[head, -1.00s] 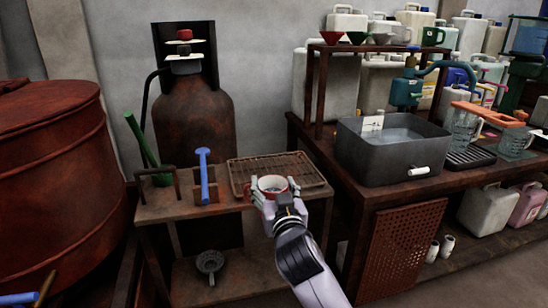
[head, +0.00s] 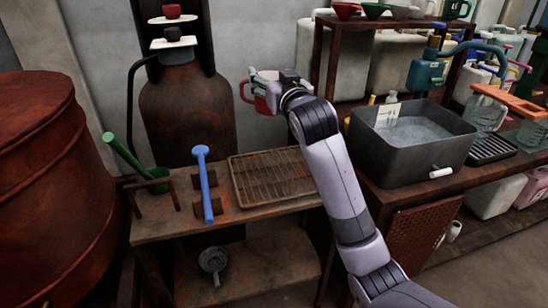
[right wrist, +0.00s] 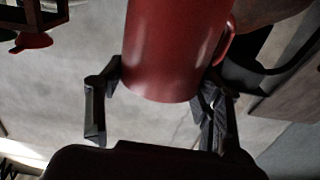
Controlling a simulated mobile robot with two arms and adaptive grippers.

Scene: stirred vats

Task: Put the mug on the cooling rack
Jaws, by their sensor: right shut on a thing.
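The red mug (head: 262,104) is held up in the air in the head view, behind and above the cooling rack, with its handle to the left. My right gripper (head: 268,82) is shut on it, and the arm partly hides the mug. In the right wrist view the red mug (right wrist: 175,50) sits between the two dark fingers (right wrist: 155,95). The cooling rack (head: 272,180) is a brown wire grid lying empty on the small wooden table. My left gripper is not in view.
A grey basin of liquid (head: 410,150) is on the bench at right. A rusty cylinder (head: 187,115) stands behind the table.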

